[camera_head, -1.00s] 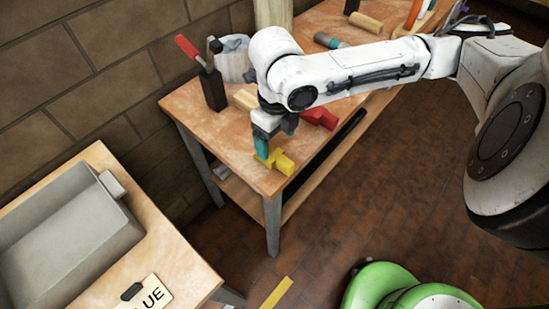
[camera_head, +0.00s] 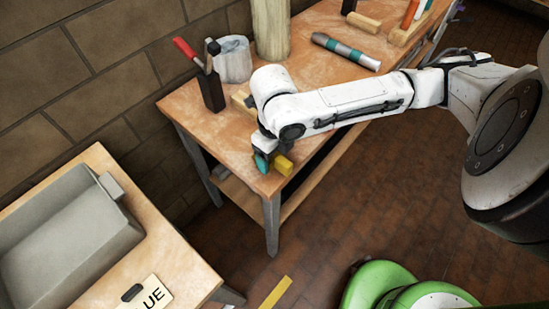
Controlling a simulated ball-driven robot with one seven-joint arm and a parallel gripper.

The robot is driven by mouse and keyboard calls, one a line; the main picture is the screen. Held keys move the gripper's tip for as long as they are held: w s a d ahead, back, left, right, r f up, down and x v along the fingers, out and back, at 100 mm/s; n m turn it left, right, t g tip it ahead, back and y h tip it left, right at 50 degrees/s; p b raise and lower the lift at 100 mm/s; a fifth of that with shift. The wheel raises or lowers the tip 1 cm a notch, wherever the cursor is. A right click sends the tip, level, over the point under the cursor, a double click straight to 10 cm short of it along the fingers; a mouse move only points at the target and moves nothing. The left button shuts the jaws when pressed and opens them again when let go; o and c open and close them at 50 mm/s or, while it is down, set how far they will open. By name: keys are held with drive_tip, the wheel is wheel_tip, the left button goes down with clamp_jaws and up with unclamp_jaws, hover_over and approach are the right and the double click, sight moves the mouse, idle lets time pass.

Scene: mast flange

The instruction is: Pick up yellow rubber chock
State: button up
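The yellow rubber chock (camera_head: 284,165) lies at the near corner of the wooden workbench. Its right end shows, and my gripper hides its left part. My gripper (camera_head: 262,163) points down at the chock with a teal finger close to the bench top. The finger overlaps the chock's left side in the picture. I cannot tell whether the fingers touch the chock or how far apart they are.
The workbench (camera_head: 187,104) also bears a black holder (camera_head: 211,90) with a red-handled tool, a grey-white container (camera_head: 232,60), a wooden post (camera_head: 270,28) and a teal-banded cylinder (camera_head: 346,51). A grey tray (camera_head: 70,250) stands on a separate table at left.

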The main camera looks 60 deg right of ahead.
drive_tip(key=c, duration=1)
drive_tip(key=shift+r, duration=0.15)
